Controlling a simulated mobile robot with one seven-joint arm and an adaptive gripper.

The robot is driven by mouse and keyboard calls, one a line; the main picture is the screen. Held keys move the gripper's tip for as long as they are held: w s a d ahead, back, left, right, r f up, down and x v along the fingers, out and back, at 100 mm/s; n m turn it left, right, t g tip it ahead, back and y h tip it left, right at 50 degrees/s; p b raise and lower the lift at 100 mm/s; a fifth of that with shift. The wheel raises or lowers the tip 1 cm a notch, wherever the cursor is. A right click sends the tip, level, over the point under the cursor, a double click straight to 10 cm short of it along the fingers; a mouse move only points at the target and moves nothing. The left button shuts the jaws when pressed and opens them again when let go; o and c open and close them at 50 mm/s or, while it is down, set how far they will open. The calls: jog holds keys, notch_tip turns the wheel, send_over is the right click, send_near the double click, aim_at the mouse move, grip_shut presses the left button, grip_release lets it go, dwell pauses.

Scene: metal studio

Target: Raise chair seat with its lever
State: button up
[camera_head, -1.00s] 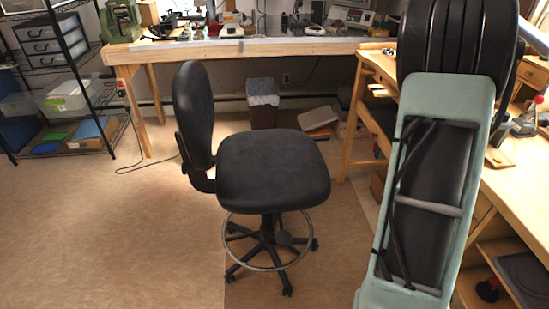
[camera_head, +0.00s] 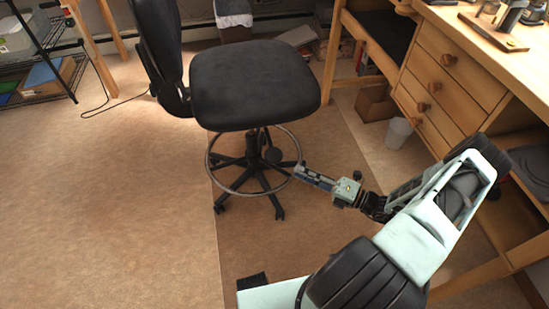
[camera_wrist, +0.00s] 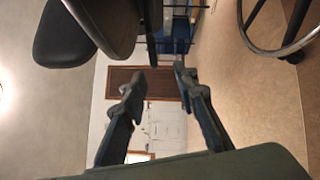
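The office chair has a black seat (camera_head: 255,83), a black backrest (camera_head: 158,35) and a foot ring (camera_head: 212,172) above a star base. My gripper (camera_head: 300,171) is low, by the right edge of the foot ring and below seat height. In the wrist view, my gripper (camera_wrist: 157,88) has its fingers apart with nothing between them. That view is turned sideways, with the seat (camera_wrist: 105,22) at upper left and the foot ring (camera_wrist: 270,45) at upper right.
A wooden bench with drawers (camera_head: 445,85) stands at the right, with a small white bin (camera_head: 397,133) beside it. A wire shelf (camera_head: 50,85) stands at the far left.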

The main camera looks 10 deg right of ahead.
aim_at(275, 153)
jog(key=w+a+m, duration=0.1)
jog(key=w+a, duration=0.1)
jog(key=w+a+r+m+t+b, duration=0.1)
jog(key=w+a, duration=0.2)
jog(key=w+a+r+t, duration=0.1)
jog(key=w+a, duration=0.1)
jog(key=w, duration=0.1)
jog(key=shift+w+a+m, duration=0.25)
jog(key=shift+a+m, duration=0.05)
jog(key=shift+m, duration=0.1)
jog(key=shift+c, duration=0.3)
grip_shut()
